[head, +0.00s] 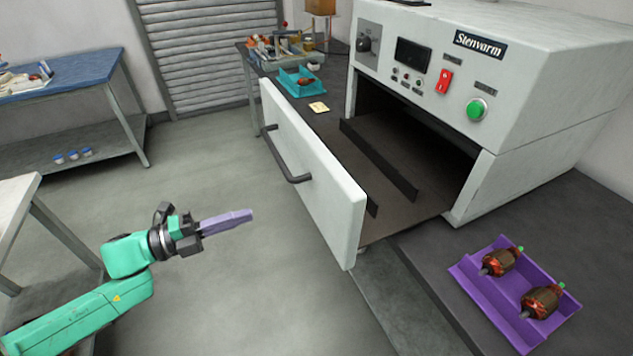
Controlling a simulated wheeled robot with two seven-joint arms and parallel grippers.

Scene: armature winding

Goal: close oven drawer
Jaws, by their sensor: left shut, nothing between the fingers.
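The oven (540,70) is a white box labelled Stenvarm on a dark bench at the right. Its drawer is pulled out toward the left, with a white front panel (320,190) and a dark bar handle (285,157). The drawer floor (400,208) shows dark rails and no parts on it. My left gripper (248,214), with purple fingers, is shut and empty. It is in front of the drawer panel, to the left of and lower than the handle in the picture, apart from it. My right gripper is not in view.
A purple tray (470,275) with two copper-wound armatures sits on the bench at the lower right. A blue-topped table (75,72) stands at the far left. Open floor lies left of the drawer.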

